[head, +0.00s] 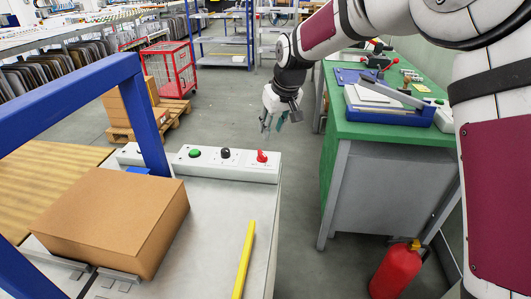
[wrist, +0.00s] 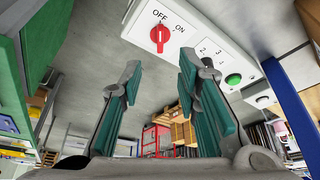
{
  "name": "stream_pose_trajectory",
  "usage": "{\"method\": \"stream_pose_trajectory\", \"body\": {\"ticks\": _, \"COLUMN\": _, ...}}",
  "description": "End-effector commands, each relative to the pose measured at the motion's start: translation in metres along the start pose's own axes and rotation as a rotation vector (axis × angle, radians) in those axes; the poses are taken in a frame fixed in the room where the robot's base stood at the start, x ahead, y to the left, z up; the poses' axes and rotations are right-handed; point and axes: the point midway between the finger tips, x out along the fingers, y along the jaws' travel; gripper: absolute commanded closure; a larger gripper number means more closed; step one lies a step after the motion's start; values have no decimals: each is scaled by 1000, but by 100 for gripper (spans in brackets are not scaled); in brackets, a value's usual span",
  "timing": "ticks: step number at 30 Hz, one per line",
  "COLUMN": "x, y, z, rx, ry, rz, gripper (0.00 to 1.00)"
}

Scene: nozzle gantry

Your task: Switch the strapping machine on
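The strapping machine's grey control box (head: 228,165) carries a red rotary switch (head: 262,156), a black knob (head: 225,153) and a green button (head: 195,153). In the wrist view the red switch (wrist: 159,37) sits beside the labels OFF and ON, and its handle appears to point at OFF. The green button (wrist: 233,79) shows right of the fingers; the black knob is mostly hidden by the right finger. My gripper (head: 273,122) is open and empty, apart from the switch, beyond the box's far right end. It also shows in the wrist view (wrist: 160,65), fingertips just below the switch.
A cardboard box (head: 115,215) lies on the machine top under a blue arch (head: 150,120). A yellow bar (head: 243,260) lies on the right. A green workbench (head: 345,125) and a red extinguisher (head: 396,270) stand right. Floor between machine and bench is clear.

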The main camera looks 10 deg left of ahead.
Motion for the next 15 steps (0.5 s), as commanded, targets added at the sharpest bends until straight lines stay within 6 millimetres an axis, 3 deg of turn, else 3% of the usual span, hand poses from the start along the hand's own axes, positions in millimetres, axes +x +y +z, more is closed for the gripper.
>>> {"method": "stream_pose_trajectory", "body": {"ticks": 5, "x": 21, "y": -1, "z": 1, "rx": 0, "ry": -4, "rz": -2, "gripper": 70}}
{"method": "stream_pose_trajectory", "body": {"ticks": 15, "x": 87, "y": -1, "z": 1, "rx": -1, "ry": -3, "rz": -2, "gripper": 70}}
